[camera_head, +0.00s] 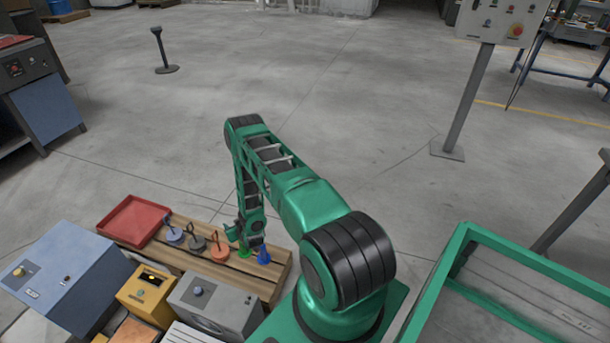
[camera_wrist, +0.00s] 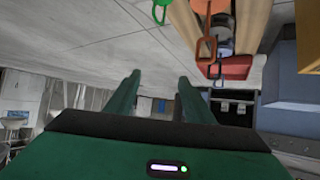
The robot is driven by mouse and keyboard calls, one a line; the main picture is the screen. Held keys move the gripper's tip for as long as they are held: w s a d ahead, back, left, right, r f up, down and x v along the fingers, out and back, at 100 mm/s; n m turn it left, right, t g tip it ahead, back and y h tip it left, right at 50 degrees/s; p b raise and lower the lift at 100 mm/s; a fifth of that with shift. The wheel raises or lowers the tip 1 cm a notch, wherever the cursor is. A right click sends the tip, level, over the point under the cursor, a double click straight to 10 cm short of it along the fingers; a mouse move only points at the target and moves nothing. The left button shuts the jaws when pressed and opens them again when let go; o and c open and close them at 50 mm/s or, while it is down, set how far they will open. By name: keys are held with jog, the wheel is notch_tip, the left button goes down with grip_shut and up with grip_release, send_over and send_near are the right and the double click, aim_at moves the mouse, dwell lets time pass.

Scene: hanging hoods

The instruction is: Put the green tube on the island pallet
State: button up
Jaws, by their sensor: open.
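A small green piece (camera_head: 244,251) stands on a wooden pallet (camera_head: 238,281), between an orange piece and a blue one. It is small and partly covered by my arm, so I cannot tell whether it is a tube. A green loop (camera_wrist: 160,11) shows at the top edge of the wrist view. My gripper (camera_wrist: 158,77) is open, with nothing between its two fingers. In the head view it is low beside the green piece, largely hidden by my own arm. I cannot tell whether it touches anything.
An orange hooked piece (camera_head: 219,250), grey and bluish hooked pieces, and a blue cone (camera_head: 264,257) share the pallet. A red tray (camera_head: 135,221) lies at its left end. Boxes (camera_head: 205,302) crowd the near side.

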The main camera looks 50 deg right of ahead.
jog(key=w+d+r+n+g, duration=0.1)
jog(key=w+d+r, duration=0.1)
jog(key=r, duration=0.8)
jog(key=w+d+r+g, duration=0.1)
jog(key=d+r+g, duration=0.1)
jog(key=r, duration=0.7)
jog(key=s+d+r+g, duration=0.1)
jog(key=s+r+g, duration=0.1)
jog(key=s+r, duration=0.65)
jog(key=s+d+r+g, duration=0.1)
jog(key=s+r, duration=0.2)
jog(key=r, duration=1)
jog(key=s+a+r+m+g+y, duration=0.1)
jog(key=s+a+r+g, duration=0.1)
jog(key=s+r, duration=0.55)
jog(key=s+a+r+m+g, duration=0.15)
jog(key=s+r, duration=0.35)
jog(key=s, duration=0.5)
jog(key=s+a+r+m+y, duration=0.1)
jog(key=s+a, duration=0.3)
jog(key=s, duration=0.5)
jog(key=s+a+r+m+g+y, duration=0.1)
jog(key=s+a+r, duration=0.3)
jog(key=s, duration=0.6)
jog(key=shift+s+a, duration=0.25)
jog(key=shift+a, duration=0.15)
jog(key=shift+r+g, duration=0.1)
jog(key=shift+g, duration=0.15)
jog(key=shift+w, duration=0.1)
